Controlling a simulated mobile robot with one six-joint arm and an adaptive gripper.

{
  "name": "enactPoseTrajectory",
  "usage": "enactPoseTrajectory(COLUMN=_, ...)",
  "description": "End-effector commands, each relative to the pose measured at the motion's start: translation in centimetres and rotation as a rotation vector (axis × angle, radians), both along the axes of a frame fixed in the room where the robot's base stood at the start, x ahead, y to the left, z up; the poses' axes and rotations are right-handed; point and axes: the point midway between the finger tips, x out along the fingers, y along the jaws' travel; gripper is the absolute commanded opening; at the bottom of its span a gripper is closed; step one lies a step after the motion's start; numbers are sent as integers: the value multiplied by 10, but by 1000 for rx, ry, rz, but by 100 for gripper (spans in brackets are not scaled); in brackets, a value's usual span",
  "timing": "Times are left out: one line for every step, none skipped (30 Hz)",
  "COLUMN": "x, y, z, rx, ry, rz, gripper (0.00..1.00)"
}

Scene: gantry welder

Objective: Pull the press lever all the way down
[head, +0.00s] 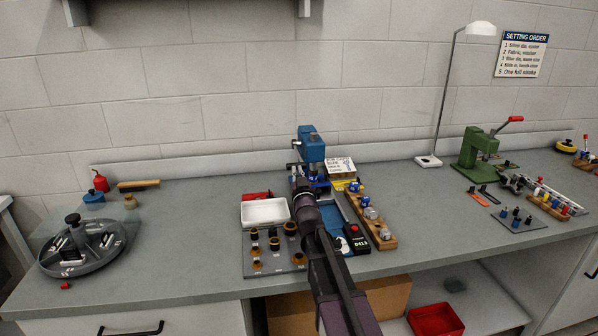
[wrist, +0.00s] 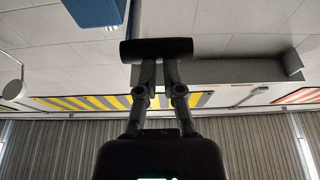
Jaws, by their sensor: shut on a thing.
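The blue press (head: 312,147) stands at the back middle of the bench. My arm reaches over the bench to it, and my gripper (head: 297,172) is at its front left side, small and partly lost against the press. In the wrist view my gripper (wrist: 160,66) is shut on a black crosswise bar, the grip of the press lever (wrist: 140,50). The bar lies level across the fingertips and sticks out on both sides. A blue part of the press (wrist: 95,10) shows at the top left. The rest of the lever is hard to make out.
A white tray (head: 265,212) and a plate of dark and brass parts (head: 258,268) lie left of my arm. A wooden block with knobs (head: 378,232) is right. A green press with a red-tipped lever (head: 480,150) stands farther right.

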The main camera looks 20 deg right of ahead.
Motion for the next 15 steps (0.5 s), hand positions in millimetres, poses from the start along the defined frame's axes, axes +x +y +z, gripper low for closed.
enactPoseTrajectory(x=0, y=1, z=-4, rx=4, ry=28, rz=2, gripper=0)
enactPoseTrajectory(x=0, y=1, z=-3, rx=4, ry=27, rz=2, gripper=0)
enactPoseTrajectory(x=-1, y=1, z=-1, rx=4, ry=26, rz=2, gripper=0)
enactPoseTrajectory(x=-1, y=1, z=1, rx=3, ry=25, rz=2, gripper=0)
enactPoseTrajectory(x=-2, y=1, z=4, rx=3, ry=24, rz=2, gripper=0)
enactPoseTrajectory(x=-3, y=1, z=7, rx=3, ry=21, rz=2, gripper=0)
enactPoseTrajectory(x=-3, y=1, z=10, rx=3, ry=19, rz=2, gripper=0)
enactPoseTrajectory(x=-4, y=1, z=12, rx=3, ry=17, rz=2, gripper=0)
enactPoseTrajectory(x=-5, y=1, z=16, rx=3, ry=13, rz=2, gripper=0)
enactPoseTrajectory(x=-6, y=1, z=19, rx=1, ry=11, rz=1, gripper=0)
enactPoseTrajectory(x=-7, y=1, z=23, rx=1, ry=8, rz=1, gripper=0)
enactPoseTrajectory(x=-8, y=1, z=24, rx=1, ry=6, rz=1, gripper=0)
enactPoseTrajectory(x=-8, y=1, z=26, rx=1, ry=4, rz=0, gripper=0)
enactPoseTrajectory(x=-9, y=1, z=28, rx=1, ry=2, rz=0, gripper=0)
enactPoseTrajectory(x=-10, y=1, z=31, rx=1, ry=-1, rz=0, gripper=0)
